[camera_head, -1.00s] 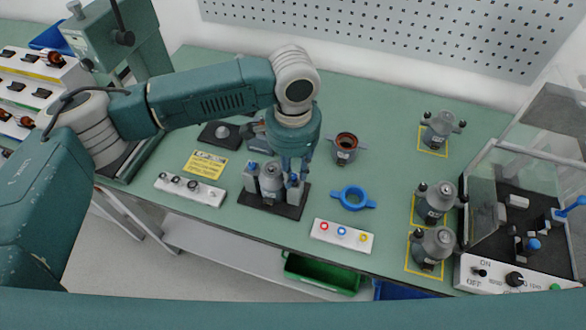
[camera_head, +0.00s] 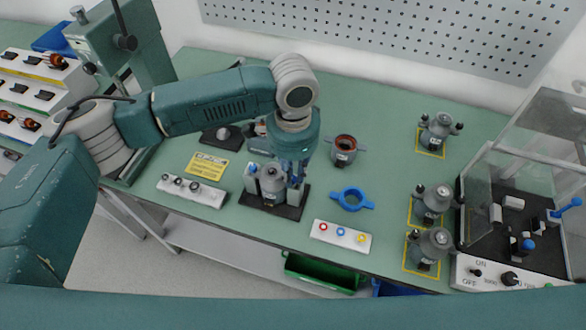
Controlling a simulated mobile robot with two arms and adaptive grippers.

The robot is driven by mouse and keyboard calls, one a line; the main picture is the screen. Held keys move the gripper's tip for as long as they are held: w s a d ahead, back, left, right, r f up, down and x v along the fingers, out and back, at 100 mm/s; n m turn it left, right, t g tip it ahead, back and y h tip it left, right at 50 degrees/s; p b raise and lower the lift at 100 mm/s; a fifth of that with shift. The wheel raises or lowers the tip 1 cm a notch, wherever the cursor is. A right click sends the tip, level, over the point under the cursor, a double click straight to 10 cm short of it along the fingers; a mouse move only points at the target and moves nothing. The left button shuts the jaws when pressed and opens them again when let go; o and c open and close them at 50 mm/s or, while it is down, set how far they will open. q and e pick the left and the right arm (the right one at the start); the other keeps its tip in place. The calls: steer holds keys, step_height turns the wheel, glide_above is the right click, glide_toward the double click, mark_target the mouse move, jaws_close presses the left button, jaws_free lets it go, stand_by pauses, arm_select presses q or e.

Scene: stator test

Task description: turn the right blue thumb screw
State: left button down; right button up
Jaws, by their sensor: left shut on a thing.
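A black-based fixture (camera_head: 287,211) stands on the green table with a grey motor housing (camera_head: 271,182) clamped in its middle. Grey side blocks flank the housing, with blue thumb screws at their tops; the left side block (camera_head: 250,178) is plain to see. My left gripper (camera_head: 297,182) points down at the right side of the fixture. It is shut around the right blue thumb screw, which its fingers mostly hide. My right gripper is not in the picture.
A blue ring with handles (camera_head: 352,200) and a button strip (camera_head: 342,237) lie right of the fixture. A copper-wound stator (camera_head: 344,149) stands behind. Several grey housings (camera_head: 436,202) stand at right, beside a clear-covered tester (camera_head: 520,215). A white strip (camera_head: 192,190) lies left.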

arm_select(q)
steer(key=m+p, duration=0.2)
steer(key=shift+r+m, duration=0.3)
steer(key=shift+m, duration=0.1)
steer(key=m+p, duration=0.2)
steer(key=m, duration=0.1)
steer(key=shift+f+p, duration=0.1)
steer(key=shift+p, duration=0.2)
steer(key=m+p, duration=0.1)
steer(key=m, duration=0.2)
steer(key=shift+f, duration=0.1)
steer(key=shift+m, duration=0.4)
steer(key=c, duration=2)
jaws_free()
steer(key=shift+f, duration=0.1)
